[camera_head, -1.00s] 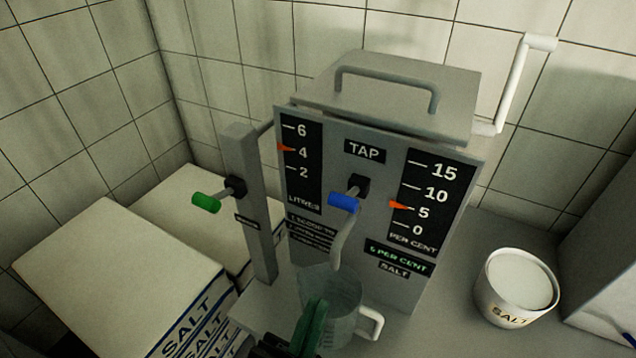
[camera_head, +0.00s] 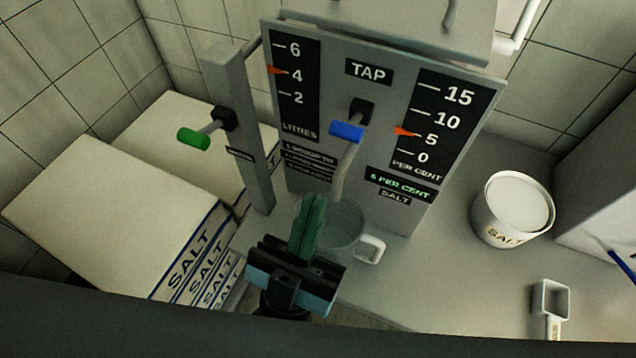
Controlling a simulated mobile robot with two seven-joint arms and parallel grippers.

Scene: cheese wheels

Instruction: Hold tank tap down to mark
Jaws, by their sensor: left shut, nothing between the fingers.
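The grey tank (camera_head: 330,95) has a blue-handled tap (camera_head: 346,131) on its front, under the TAP label. Its litres scale (camera_head: 294,82) has an orange pointer at about 4. Its per cent scale (camera_head: 437,122) has an orange pointer a little above 5. A clear jug (camera_head: 345,222) with a white handle stands below the spout, partly hidden. My left gripper (camera_head: 313,200) is shut and empty, its green fingers in front of the jug and below the blue tap handle, apart from the handle. My right gripper is not in view.
A green-handled lever (camera_head: 194,138) sticks out from a grey post left of the tank. Stacked salt sacks (camera_head: 100,210) fill the left. A white salt tub (camera_head: 512,208) and a scoop (camera_head: 550,301) stand on the right, with bare counter (camera_head: 440,260) between.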

